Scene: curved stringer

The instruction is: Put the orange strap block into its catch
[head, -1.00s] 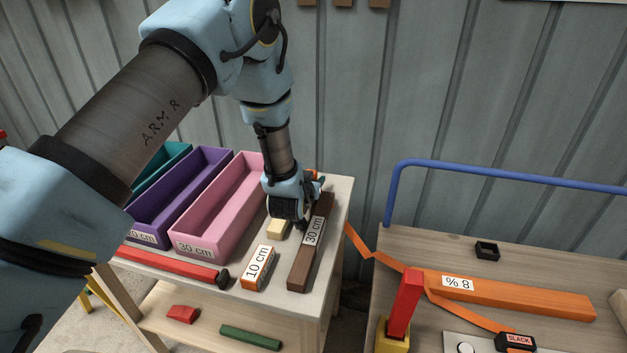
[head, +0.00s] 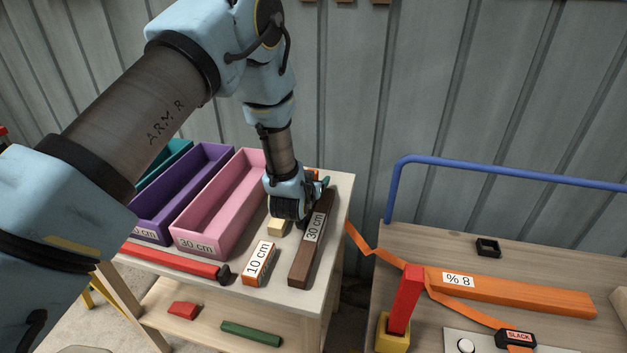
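My gripper (head: 302,220) is low over the left bench, at the far part of the brown bar marked 30 cm (head: 307,250). Its fingertips are small and partly hidden, so I cannot tell whether they are apart or touching the bar. A small orange piece (head: 316,174) shows just behind my gripper; it is mostly hidden, and I cannot tell if it is the strap block. An orange strap (head: 359,242) runs from the bench's right side to the right-hand table. A small black open-topped square holder (head: 487,247) stands there, possibly the catch.
Pink (head: 225,205) and purple (head: 185,195) trays lie left of my gripper. An orange-sided 10 cm block (head: 259,264), a pale block (head: 278,227) and a red bar (head: 170,260) lie nearby. The right table holds an orange 8 % wedge (head: 520,293), a red post (head: 405,300) and a blue rail (head: 500,170).

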